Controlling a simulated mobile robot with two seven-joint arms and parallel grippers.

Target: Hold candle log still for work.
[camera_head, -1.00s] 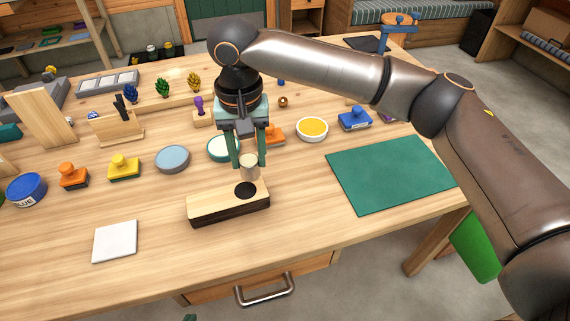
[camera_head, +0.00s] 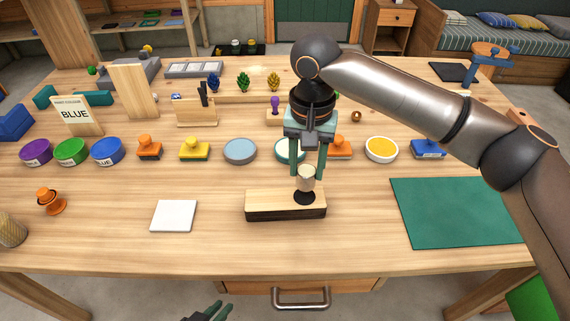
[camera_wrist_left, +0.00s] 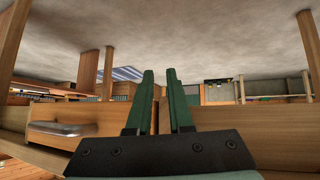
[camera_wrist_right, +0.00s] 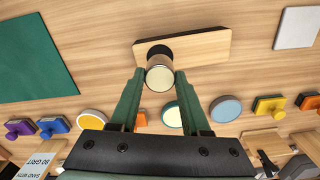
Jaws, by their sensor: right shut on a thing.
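A pale wooden block with a dark underside and a round black spot on top (camera_head: 270,203) lies flat near the front middle of the table. I cannot tell whether this block is the candle log. My right gripper (camera_head: 308,176) points down, shut on a short cream cylinder (camera_head: 306,180) at the black spot. In the right wrist view the cylinder (camera_wrist_right: 160,76) sits between the fingertips, beside the spot; whether it touches the block is unclear. My left gripper (camera_head: 210,312) is at the bottom edge, off the table front; its fingers (camera_wrist_left: 160,75) are apart and empty.
A white square (camera_head: 174,216) lies left of the block, a green mat (camera_head: 450,212) right. Stamps and round tins line up behind, including a yellow dish (camera_head: 381,149). An orange knobbed item (camera_head: 50,201) and a brown cylinder (camera_head: 12,231) are far left. The front strip is clear.

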